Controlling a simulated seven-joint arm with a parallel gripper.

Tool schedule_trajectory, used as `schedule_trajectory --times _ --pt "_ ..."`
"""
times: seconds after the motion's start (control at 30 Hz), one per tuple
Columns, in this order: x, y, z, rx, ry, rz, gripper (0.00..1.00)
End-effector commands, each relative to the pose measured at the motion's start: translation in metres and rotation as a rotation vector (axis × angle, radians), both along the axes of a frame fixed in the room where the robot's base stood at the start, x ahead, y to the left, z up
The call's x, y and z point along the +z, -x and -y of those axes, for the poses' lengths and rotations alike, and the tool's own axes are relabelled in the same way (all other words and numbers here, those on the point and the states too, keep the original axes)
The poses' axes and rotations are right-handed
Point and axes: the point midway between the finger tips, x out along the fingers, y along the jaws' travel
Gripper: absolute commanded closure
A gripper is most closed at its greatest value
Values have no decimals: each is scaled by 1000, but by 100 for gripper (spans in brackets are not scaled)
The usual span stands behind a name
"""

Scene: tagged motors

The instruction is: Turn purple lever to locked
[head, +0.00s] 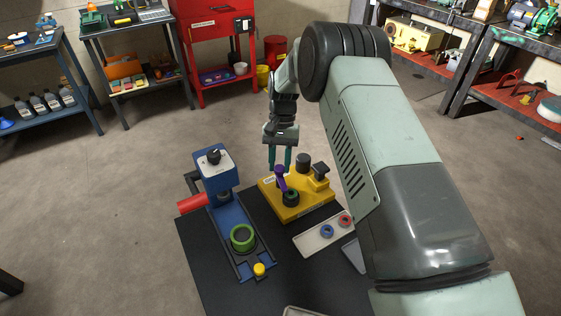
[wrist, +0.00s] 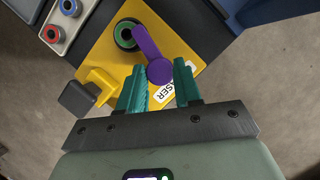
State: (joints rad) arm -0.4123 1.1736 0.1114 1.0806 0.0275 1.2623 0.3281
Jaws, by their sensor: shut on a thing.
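The purple lever (head: 281,179) sits on a yellow base (head: 318,207) on the dark mat. In the wrist view the lever (wrist: 148,46) runs from a black-and-green ring pivot (wrist: 124,34) to a rounded end. My gripper (head: 280,167) reaches down over the lever. In the wrist view its teal fingers (wrist: 159,76) are on either side of the lever's rounded end, shut on it. A white label (wrist: 168,91) lies by the fingers, with part of its lettering hidden. I cannot read any lock marking.
A blue fixture (head: 222,190) with a black knob, a green ring (head: 242,237) and a red cylinder stands left of the yellow base. A tray (head: 322,234) with blue and red rings lies to the right. My arm covers the right.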

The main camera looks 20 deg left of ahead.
Motion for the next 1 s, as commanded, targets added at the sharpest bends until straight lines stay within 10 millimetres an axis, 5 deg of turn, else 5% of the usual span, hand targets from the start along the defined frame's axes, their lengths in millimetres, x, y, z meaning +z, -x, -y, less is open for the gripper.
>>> schedule_trajectory --times 0.4,1.0 --pt "0 -1 -1 228 1 3 97" --pt "0 -1 -2 276 1 4 97"
